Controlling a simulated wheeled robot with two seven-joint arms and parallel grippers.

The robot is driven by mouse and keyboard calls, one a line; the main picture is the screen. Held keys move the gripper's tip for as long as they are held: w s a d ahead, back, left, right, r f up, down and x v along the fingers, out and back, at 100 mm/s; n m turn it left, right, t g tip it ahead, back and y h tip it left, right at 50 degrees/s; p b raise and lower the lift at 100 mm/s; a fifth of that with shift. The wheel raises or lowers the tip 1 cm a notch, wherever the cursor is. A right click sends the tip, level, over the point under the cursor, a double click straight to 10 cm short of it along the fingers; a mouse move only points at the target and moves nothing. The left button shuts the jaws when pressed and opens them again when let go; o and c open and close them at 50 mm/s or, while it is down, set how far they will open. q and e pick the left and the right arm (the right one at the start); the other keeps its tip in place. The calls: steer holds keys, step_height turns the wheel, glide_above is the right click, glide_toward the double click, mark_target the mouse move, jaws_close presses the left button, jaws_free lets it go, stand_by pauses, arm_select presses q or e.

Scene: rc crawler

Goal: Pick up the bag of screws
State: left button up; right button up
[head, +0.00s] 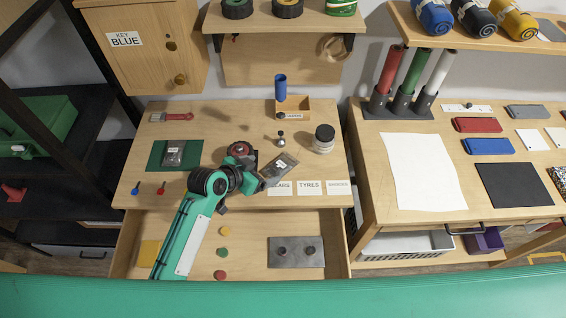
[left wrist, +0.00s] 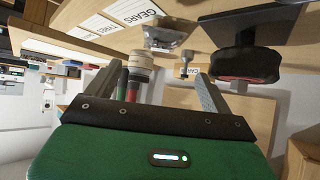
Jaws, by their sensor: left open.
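Two small clear bags with dark grey contents show in the head view. One bag (head: 278,166) lies on the wooden workbench just behind the paper labels, and it also shows in the left wrist view (left wrist: 163,37). The other bag (head: 174,153) lies on a green mat (head: 157,159) at the left. I cannot tell which one holds screws. My left gripper (head: 250,184) is just left of the bag by the labels, and its fingers are partly hidden in the head view. In the left wrist view its fingers (left wrist: 155,78) are apart with nothing held. My right gripper is out of view.
A red and black round part on a dark stand (head: 240,150) is close behind the left gripper. A dark-lidded jar (head: 324,140) and a silver knobbed piece (head: 281,139) stand behind the bag. The bench drawer (head: 255,228) is open in front, holding a grey plate.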

mark_target(281, 164)
arm_select(q)
steer(key=x, duration=0.3)
steer(key=shift+w+d, duration=0.15)
steer(key=shift+p+x, duration=0.45)
steer(key=shift+x, duration=0.6)
steer(key=shift+w+d+f, duration=0.2)
steer(key=shift+w, duration=0.05)
steer(key=x, duration=0.3)
steer(key=shift+w+d+p, duration=0.1)
steer(key=shift+w+p, duration=0.05)
steer(key=shift+p, duration=0.25)
steer(key=shift+w+d+f, duration=0.15)
steer(key=shift+d+f, duration=0.05)
steer(key=shift+f, duration=0.05)
steer(key=shift+w+d+f, duration=0.1)
steer(key=shift+f, duration=0.1)
steer(key=c, duration=1)
steer(key=shift+c, duration=0.4)
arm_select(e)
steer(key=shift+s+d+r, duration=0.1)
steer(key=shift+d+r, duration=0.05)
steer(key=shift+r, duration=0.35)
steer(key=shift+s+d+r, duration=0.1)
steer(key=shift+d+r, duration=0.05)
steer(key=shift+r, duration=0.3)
